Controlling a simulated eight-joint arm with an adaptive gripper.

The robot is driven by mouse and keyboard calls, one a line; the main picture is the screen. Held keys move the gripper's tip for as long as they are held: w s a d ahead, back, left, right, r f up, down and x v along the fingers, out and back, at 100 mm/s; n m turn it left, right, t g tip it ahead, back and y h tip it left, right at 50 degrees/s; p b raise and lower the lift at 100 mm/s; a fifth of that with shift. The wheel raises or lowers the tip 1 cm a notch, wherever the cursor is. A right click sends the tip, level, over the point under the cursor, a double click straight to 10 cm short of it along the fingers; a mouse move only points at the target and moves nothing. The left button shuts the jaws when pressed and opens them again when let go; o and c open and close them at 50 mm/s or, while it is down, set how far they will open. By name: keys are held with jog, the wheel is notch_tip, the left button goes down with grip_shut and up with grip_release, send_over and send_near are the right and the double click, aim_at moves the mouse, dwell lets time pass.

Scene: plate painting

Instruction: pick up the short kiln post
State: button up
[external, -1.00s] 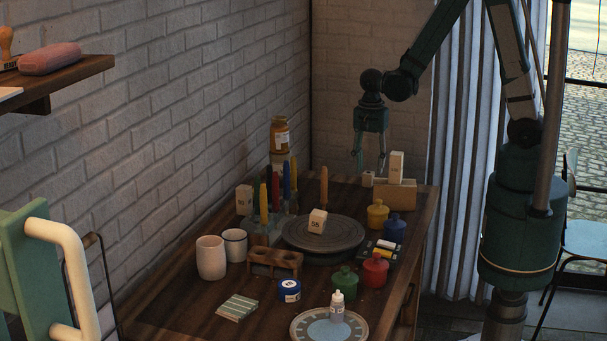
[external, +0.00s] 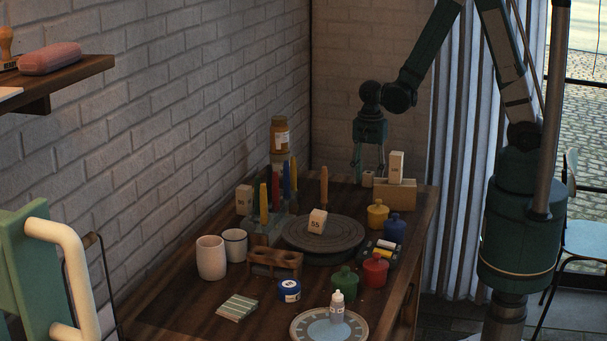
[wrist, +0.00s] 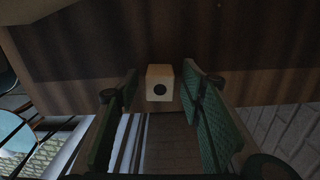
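The short kiln post, a small pale block (external: 367,179), stands at the back of the table, left of a wooden box. In the wrist view the gripper (wrist: 160,88) is open, with the post between the finger ends and a gap on each side. I cannot tell exactly how far the fingertips reach down beside it.
The wooden box (external: 395,194) carries a taller pale post (external: 396,167), close to the right of my gripper. A banding wheel (external: 323,236) holds a block marked 55 (external: 317,222). Brushes (external: 270,195), a jar (external: 279,135) and paint pots (external: 377,215) stand nearby.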

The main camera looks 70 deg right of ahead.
aim_at(369, 173)
jog(key=c, duration=1)
jog(key=shift+r, duration=0.1)
jog(key=shift+r+p, duration=1.1)
jog(key=shift+r, duration=3.8)
